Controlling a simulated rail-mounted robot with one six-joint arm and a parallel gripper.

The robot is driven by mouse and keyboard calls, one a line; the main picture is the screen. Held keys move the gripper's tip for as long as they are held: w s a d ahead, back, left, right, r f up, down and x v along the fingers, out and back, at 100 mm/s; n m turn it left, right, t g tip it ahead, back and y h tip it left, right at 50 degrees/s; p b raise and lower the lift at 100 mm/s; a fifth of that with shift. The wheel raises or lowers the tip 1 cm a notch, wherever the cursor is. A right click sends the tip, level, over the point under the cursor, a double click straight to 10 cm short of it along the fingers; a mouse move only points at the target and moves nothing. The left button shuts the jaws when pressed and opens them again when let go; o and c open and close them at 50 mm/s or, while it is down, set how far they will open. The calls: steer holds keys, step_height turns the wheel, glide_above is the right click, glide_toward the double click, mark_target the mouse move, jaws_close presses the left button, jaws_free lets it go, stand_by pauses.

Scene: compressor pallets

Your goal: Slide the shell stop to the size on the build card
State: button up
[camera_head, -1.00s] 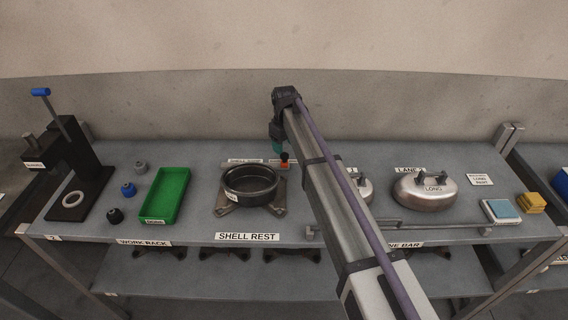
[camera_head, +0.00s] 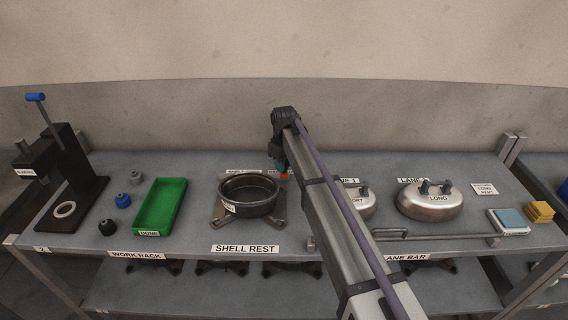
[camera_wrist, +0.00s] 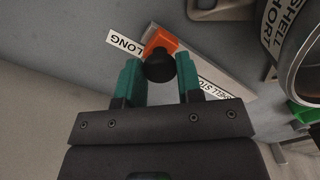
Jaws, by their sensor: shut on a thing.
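The shell stop is an orange block with a black knob (camera_wrist: 159,65). In the wrist view it stands on a pale strip (camera_wrist: 205,68) lettered SHELL STOP, beside the LONG label (camera_wrist: 126,43). My gripper (camera_wrist: 159,80) has its teal fingers on either side of the knob and is shut on it. In the head view my gripper (camera_head: 280,165) is behind the shell rest, mostly hidden by my arm, and a bit of the orange stop (camera_head: 284,176) shows. The build card (camera_head: 484,189) at the right appears to read LONG PART.
A dark round shell (camera_head: 249,207) sits on the shell rest, just in front of the strip. A green tray (camera_head: 139,232) and a press (camera_head: 62,150) are at left.

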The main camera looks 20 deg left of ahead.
jaws_close()
steer(key=shift+w+d, duration=0.25)
steer(key=shift+d, duration=0.55)
steer(key=shift+w+d, duration=0.25)
steer(key=shift+d, duration=0.55)
steer(key=o, duration=0.9)
jaws_free()
steer(key=shift+w+d, duration=0.1)
steer(key=shift+o, duration=0.2)
step_height(320, 180, up, 11)
steer(key=p, duration=1)
steer(key=shift+p, duration=0.4)
steer(key=shift+f, duration=0.1)
